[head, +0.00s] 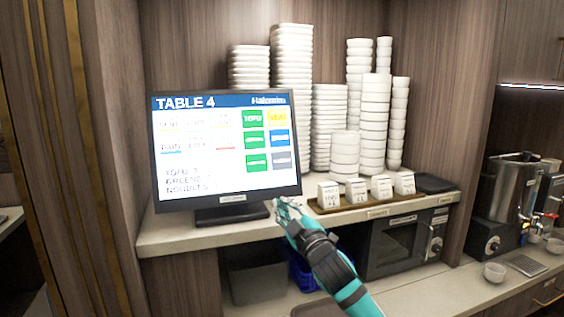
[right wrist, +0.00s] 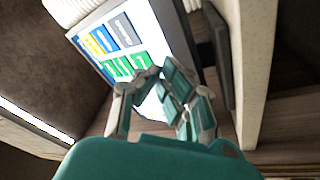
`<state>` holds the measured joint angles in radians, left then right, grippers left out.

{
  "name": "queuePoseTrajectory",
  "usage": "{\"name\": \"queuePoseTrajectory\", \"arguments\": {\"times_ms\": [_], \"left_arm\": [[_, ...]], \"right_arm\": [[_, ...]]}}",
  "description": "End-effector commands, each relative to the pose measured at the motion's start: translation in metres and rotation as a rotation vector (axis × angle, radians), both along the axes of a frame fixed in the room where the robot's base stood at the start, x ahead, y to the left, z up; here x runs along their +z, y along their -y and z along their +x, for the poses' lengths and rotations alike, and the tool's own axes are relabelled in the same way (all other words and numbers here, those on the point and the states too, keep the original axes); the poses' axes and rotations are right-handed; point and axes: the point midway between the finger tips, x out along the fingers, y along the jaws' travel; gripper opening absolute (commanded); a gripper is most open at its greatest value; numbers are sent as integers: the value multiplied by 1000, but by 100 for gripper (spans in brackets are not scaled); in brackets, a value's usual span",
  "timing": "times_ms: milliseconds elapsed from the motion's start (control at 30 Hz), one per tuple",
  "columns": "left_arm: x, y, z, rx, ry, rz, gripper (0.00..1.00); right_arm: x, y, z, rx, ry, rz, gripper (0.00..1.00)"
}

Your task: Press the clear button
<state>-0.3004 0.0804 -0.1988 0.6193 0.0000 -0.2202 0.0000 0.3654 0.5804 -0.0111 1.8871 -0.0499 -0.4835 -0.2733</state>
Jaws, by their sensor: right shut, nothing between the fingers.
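The order screen (head: 222,145) stands on the shelf, headed "TABLE 4". It has green, yellow, blue and grey buttons and a few text lines at its lower left. The grey button (head: 283,160) is at the lower right of the button grid; its label is too blurred to read, so I cannot tell which button is clear. The screen also shows tilted in the right wrist view (right wrist: 150,40). My right gripper (head: 281,204) is shut and empty, just below the screen's lower right corner. In the right wrist view its fingertips (right wrist: 149,78) overlap the screen's edge.
Stacks of white bowls (head: 345,150) stand behind and right of the screen. A tray (head: 330,209) with several small white boxes (head: 356,191) lies right of my gripper. A dark microwave (head: 395,245) sits under the shelf (head: 175,240). A metal dispenser (head: 505,200) stands far right.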

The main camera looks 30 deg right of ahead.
Motion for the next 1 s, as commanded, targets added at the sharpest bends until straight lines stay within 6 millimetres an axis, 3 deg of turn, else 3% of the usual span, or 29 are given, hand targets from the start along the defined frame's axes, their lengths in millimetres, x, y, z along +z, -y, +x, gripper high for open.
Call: {"name": "queuePoseTrajectory", "arguments": {"times_ms": [33,100,200,333,500,800,1000], "left_arm": [[0,0,0,0,0,0,0],[0,0,0,0,0,0,0],[0,0,0,0,0,0,0],[0,0,0,0,0,0,0],[0,0,0,-1,0,-1,0],[0,1,0,-2,1,-1,0],[-3,1,0,-2,1,-1,0]], "right_arm": [[25,7,1,-4,51,-29,0],[52,13,0,-6,108,-66,0],[82,19,-2,-10,172,-104,0],[106,24,-5,-14,224,-137,0],[115,26,-6,-16,245,-151,0],[115,26,-6,-16,244,-149,0],[110,29,6,-16,245,-147,0]]}}
